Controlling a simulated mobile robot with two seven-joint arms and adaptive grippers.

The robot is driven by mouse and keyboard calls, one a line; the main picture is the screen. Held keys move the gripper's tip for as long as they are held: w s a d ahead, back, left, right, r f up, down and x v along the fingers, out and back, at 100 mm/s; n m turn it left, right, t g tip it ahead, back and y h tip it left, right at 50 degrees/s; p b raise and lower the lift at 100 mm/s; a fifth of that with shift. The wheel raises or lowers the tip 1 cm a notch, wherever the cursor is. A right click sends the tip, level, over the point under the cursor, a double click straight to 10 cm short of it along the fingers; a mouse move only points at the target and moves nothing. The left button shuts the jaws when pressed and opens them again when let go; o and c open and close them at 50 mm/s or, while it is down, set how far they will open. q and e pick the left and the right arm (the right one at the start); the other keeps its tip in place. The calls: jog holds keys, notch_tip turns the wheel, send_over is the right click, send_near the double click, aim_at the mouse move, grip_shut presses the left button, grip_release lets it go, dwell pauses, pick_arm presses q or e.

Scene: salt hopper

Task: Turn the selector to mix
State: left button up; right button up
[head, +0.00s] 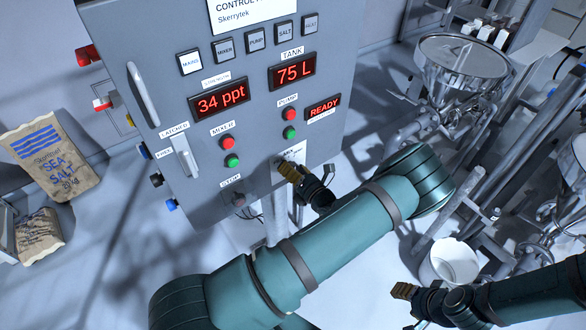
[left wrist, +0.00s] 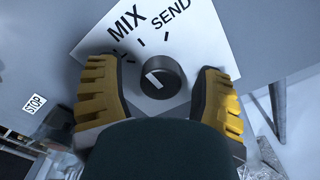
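The selector is a dark round knob (left wrist: 163,78) on a white plate (left wrist: 185,48) marked MIX and SEND in the left wrist view. A white line on the knob points to the upper left, on the MIX side of the plate. My left gripper (left wrist: 160,95) is open, with one yellow finger on each side of the knob and visible gaps to it. In the head view my left gripper (head: 288,172) is at the lower part of the grey control panel (head: 200,130) and hides the knob. My right gripper (head: 404,291) is low on the right, away from the panel; its finger gap is unclear.
The panel has red displays, a red mixer button (head: 227,143), a green one (head: 232,161) and a stop control (head: 239,199) near the left gripper. A steel hopper (head: 462,70), pipes and a white bucket (head: 452,262) stand right. Salt sacks (head: 48,155) lie left.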

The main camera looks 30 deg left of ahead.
pick_arm(q)
jog(key=v, duration=1.2)
dwell(0.4)
